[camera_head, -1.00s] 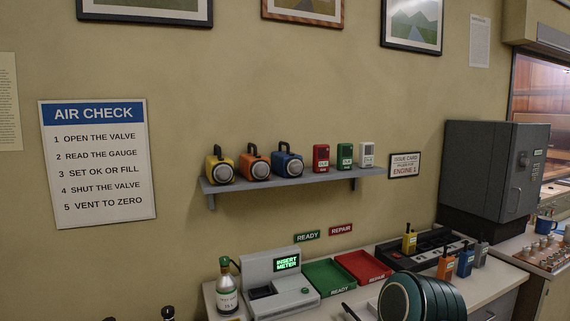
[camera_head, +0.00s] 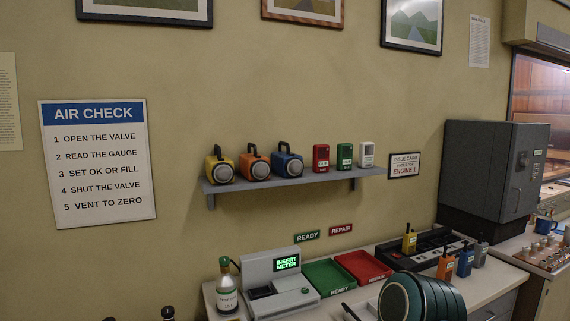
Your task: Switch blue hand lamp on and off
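The blue hand lamp (camera_head: 287,165) stands upright on the grey wall shelf, right of the orange hand lamp (camera_head: 256,165) and the yellow hand lamp (camera_head: 219,167). It has a dark handle on top and a round pale front facing me. I cannot tell whether it is lit. No gripper is near it. Two small dark tips (camera_head: 168,313) at the bottom left edge may belong to my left gripper; too little shows to tell its state. My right gripper is not recognisable in view.
The shelf (camera_head: 300,179) also carries red, green and white boxes (camera_head: 345,157). Below, the desk holds a bottle (camera_head: 227,290), a meter console (camera_head: 277,283), green (camera_head: 327,276) and red (camera_head: 364,266) trays and several radios. A rounded teal shape (camera_head: 425,298) covers the front. Space before the shelf is clear.

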